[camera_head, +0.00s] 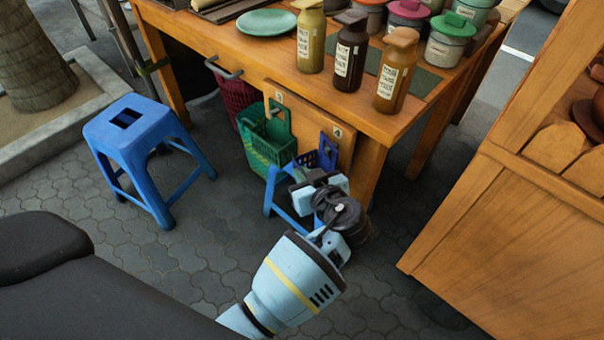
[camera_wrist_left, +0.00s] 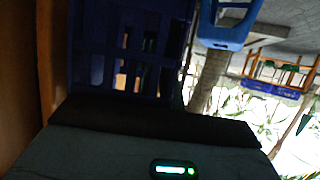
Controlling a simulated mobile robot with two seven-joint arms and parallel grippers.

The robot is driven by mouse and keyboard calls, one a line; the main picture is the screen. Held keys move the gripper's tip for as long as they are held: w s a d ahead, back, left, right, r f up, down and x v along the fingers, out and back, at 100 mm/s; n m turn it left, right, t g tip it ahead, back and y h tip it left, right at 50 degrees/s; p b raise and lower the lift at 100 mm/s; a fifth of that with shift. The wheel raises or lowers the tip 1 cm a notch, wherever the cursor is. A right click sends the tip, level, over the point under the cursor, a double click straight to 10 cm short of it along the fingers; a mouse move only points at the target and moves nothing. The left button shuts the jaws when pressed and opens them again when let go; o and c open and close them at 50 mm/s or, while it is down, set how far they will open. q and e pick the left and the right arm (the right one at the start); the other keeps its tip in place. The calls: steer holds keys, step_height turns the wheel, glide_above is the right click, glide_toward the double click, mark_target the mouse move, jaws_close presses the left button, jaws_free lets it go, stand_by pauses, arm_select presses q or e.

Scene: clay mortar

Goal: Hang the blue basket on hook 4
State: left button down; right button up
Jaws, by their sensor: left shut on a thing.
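The blue basket (camera_head: 328,150) is at the side of the wooden table, with its dark blue handle upright just under the label 4 (camera_head: 337,132). My left gripper (camera_head: 318,182) is shut on the blue basket, and my wrist hides most of its body in the head view. The basket's slotted wall fills the upper left of the left wrist view (camera_wrist_left: 120,45), above the dark gripper (camera_wrist_left: 150,120). Hook 4 itself is hidden, so I cannot tell whether the handle is around it. My right gripper is not in view.
A green basket (camera_head: 265,150) hangs beside it under label 3, with a dark red basket (camera_head: 237,95) further left. A blue stool (camera_head: 135,130) stands left; another blue piece (camera_head: 283,195) is behind my wrist. Bottles and jars crowd the table (camera_head: 262,62). A wooden cabinet (camera_head: 500,240) stands right.

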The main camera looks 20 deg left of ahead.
arm_select(q)
steer(key=shift+w+d+r+t, duration=0.2)
steer(key=shift+w+d+t, duration=0.1)
steer(key=shift+w+d, duration=0.3)
steer(key=c, duration=1.5)
jaws_free()
steer(key=shift+w+d+f, duration=0.1)
steer(key=shift+w+f, duration=0.05)
steer(key=shift+w, duration=0.1)
steer(key=shift+s+a, duration=0.1)
steer(key=shift+a, duration=0.1)
